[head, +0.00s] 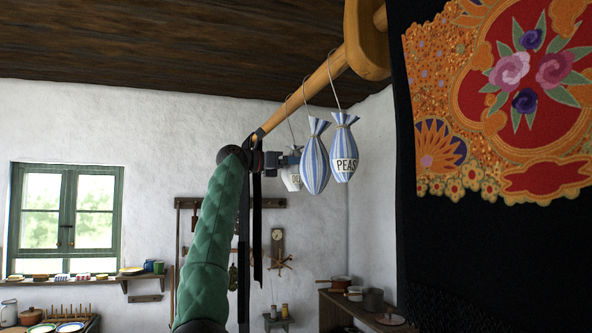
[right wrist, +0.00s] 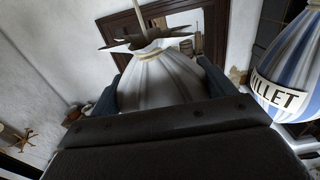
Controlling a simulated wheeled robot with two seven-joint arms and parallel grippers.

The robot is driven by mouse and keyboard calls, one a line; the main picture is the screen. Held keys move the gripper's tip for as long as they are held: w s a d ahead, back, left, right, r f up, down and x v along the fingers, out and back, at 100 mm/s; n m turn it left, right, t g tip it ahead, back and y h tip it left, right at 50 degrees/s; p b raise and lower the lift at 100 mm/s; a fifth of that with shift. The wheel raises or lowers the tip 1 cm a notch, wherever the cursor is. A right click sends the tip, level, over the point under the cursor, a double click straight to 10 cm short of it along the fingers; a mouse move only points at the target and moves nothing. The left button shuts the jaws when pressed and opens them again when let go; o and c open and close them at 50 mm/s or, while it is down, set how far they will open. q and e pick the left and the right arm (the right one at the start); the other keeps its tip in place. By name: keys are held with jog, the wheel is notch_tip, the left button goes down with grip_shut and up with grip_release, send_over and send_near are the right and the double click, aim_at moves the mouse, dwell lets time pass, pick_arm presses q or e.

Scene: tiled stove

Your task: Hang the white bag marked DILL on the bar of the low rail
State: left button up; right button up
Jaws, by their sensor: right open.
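A white bag (head: 292,180) hangs by a cord from a round wooden bar (head: 325,73); only a "D" and part of a letter show on its label. My right gripper (head: 284,158) is at this bag, at the end of the green-sleeved arm. In the right wrist view the pale bag (right wrist: 158,80), tied at the neck, is between the two open blue-grey fingers (right wrist: 168,82). Its label is not visible there. Whether the fingers touch it I cannot tell. My left gripper is not in view. A dark wooden rail (head: 262,203) is on the back wall; I cannot tell if it is the low rail.
A blue-striped bag (head: 315,160) and a striped PEAS bag (head: 343,150) hang to the right on the same bar. A striped bag marked MILLET (right wrist: 285,75) is close beside the gripper. Dark straps (head: 258,225) hang by the arm. A black embroidered cloth (head: 450,245) fills the right side.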

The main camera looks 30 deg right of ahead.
aim_at(294, 151)
jog(key=c, duration=0.6)
jog(key=shift+r+p, duration=1.3)
jog(key=shift+r, duration=0.55)
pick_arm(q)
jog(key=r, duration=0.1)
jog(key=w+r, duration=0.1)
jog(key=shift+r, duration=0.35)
pick_arm(e)
jog(key=shift+w+a, duration=0.1)
jog(key=shift+a, duration=0.05)
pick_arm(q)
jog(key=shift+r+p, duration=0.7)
pick_arm(e)
jog(key=v, duration=0.6)
jog(key=shift+w+a, duration=0.1)
jog(key=shift+a, duration=0.25)
